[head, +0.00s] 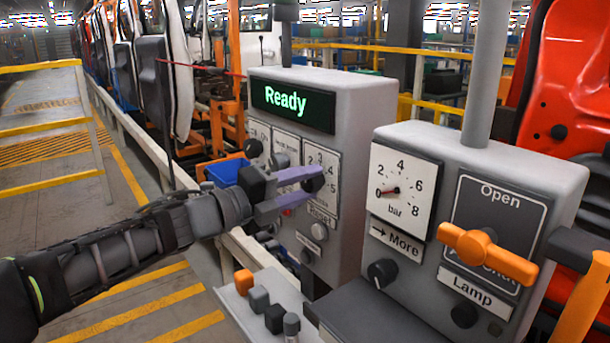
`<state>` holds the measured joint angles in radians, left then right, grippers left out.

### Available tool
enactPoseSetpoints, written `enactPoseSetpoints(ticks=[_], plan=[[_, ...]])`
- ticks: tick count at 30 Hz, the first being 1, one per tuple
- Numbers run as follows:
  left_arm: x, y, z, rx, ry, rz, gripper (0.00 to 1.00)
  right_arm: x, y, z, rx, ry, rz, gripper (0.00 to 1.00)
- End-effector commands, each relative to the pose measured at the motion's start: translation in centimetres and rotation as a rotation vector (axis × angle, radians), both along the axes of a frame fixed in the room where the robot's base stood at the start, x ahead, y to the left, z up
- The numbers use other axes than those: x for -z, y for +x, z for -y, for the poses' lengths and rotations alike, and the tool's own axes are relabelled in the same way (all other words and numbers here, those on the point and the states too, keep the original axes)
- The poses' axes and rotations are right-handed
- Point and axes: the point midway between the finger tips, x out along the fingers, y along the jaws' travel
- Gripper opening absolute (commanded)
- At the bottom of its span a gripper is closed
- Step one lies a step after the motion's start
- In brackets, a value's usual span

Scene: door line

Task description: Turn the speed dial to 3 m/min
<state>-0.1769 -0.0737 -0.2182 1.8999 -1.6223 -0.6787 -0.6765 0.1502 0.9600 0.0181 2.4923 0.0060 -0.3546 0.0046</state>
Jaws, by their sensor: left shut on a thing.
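The speed dial is a dark round knob (314,180) on a white scale plate (322,154) at the right of the grey control box's front face. Digits from about 2 to 5 show around it. My left gripper (304,187) reaches in from the left, its pale purple fingers shut on the knob. The fingers hide part of the scale, and I cannot tell which number the knob points to. The box's display (292,107) reads "Ready" in green. My right gripper is not in view.
A second grey box stands right, with a bar gauge (402,190), a "More" knob (382,273) and an orange handle (488,254). Below is a ledge with an orange block (243,282) and several dark ones. A Reset button (319,231) sits under the dial.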

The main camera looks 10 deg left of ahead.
Motion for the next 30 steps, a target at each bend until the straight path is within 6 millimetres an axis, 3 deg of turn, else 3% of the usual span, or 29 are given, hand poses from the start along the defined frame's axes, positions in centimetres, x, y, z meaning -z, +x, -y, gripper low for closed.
enactPoseSetpoints(ticks=[20,21,28,30], plan=[[0.03,0.02,-0.04,-0.001,-0.071,-0.059,0.00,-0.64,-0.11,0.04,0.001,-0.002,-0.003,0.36],[0.03,0.02,-0.04,-0.001,-0.071,-0.059,0.40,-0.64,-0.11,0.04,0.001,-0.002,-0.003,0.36],[0.01,0.02,-0.02,0.000,-0.071,-0.059,0.59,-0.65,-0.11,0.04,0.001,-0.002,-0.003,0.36],[0.02,0.01,-0.01,0.000,-0.070,-0.058,0.59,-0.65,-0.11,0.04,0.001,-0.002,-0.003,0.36]])
